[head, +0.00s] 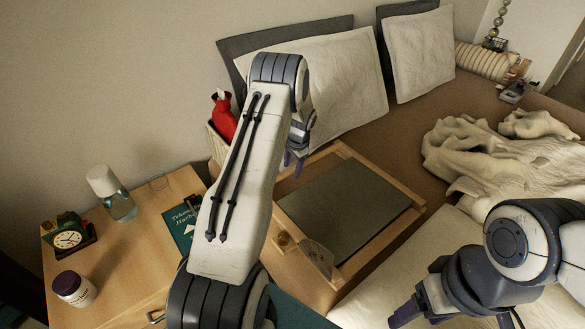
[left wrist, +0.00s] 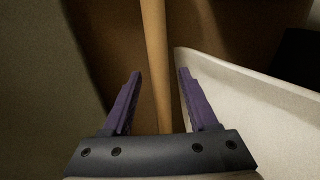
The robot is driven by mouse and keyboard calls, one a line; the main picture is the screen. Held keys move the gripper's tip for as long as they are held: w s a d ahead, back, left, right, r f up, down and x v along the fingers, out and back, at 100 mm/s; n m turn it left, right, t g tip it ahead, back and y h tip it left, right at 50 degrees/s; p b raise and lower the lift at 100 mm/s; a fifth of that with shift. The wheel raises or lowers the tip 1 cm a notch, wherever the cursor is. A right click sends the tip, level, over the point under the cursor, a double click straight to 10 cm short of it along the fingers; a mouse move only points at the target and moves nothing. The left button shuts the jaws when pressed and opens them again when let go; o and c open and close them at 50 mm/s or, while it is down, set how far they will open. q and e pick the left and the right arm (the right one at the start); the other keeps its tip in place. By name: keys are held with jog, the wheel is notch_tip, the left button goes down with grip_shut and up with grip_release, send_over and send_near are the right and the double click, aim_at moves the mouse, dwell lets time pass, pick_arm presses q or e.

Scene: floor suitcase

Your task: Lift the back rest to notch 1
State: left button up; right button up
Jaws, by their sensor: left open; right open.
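The back rest is a wooden frame (head: 381,165) around a dark grey panel (head: 345,208), lying on the bed. It looks nearly flat, with a quarter-round plate (head: 318,258) at its near corner. My left gripper (head: 294,164) is open at the frame's far left end, partly hidden by my arm. In the left wrist view, a wooden bar (left wrist: 154,50) runs between the open fingers (left wrist: 160,76), and neither finger clearly touches it. My right gripper (head: 458,317) is open and empty, over the pale bedding at the lower right, away from the frame.
White pillows (head: 335,85) lean at the headboard behind the frame. A crumpled blanket (head: 490,150) lies to the right. A red bottle (head: 222,118) stands behind my left arm.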

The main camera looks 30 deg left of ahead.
pick_arm(q)
jog(key=shift+f, duration=0.1)
grip_shut()
dwell(1.4)
